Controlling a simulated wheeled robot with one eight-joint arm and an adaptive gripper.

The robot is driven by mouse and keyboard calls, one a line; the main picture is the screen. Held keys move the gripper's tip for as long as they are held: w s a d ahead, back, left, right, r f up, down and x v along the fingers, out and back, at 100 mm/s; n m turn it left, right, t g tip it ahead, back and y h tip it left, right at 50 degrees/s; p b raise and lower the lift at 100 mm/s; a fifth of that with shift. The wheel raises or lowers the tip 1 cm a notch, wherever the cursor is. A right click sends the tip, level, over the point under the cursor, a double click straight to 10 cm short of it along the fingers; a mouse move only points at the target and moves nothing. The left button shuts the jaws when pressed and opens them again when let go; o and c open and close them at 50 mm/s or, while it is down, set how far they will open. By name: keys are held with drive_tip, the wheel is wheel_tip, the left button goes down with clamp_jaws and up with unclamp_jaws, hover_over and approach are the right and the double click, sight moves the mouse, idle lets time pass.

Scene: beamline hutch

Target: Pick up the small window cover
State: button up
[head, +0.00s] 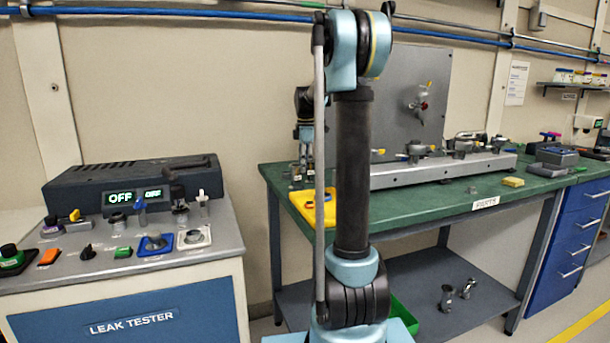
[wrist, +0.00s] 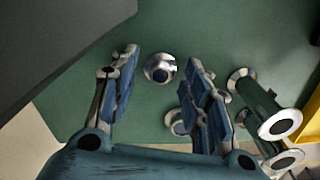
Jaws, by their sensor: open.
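In the wrist view my gripper (wrist: 160,58) points down over the green bench top, its two blue-padded fingers spread apart and empty. A small round metal piece (wrist: 158,69), shiny with a pale rim, shows between the fingertips; it looks like the small window cover, but I cannot be sure. A second round piece (wrist: 176,122) with a dark centre lies nearer, partly hidden by the right finger. In the head view my arm stands in front of the bench's left end, and the small metal parts (head: 296,172) there are hard to tell apart.
A flanged dark-green tube (wrist: 260,103) and a yellow tray (wrist: 308,122) are right of my fingers. The yellow tray (head: 303,204) also shows at the front left of the green bench (head: 430,205). A long metal rail (head: 385,179) runs behind. The leak tester (head: 130,322) stands left.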

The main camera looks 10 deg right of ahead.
drive_tip(key=shift+f, duration=0.35)
drive_tip(key=shift+c, duration=0.4)
drive_tip(key=c, duration=0.9)
drive_tip(key=shift+c, duration=0.2)
drive_tip(key=shift+r, duration=0.1)
drive_tip(key=shift+a+r, duration=0.2)
wheel_tip(320, 180, up, 7)
drive_tip(key=shift+f, duration=0.1)
drive_tip(key=s+a, duration=0.2)
drive_tip(key=a, duration=0.7)
drive_tip(key=s+a, duration=0.2)
drive_tip(key=a, duration=0.8)
drive_tip(key=shift+f, duration=0.15)
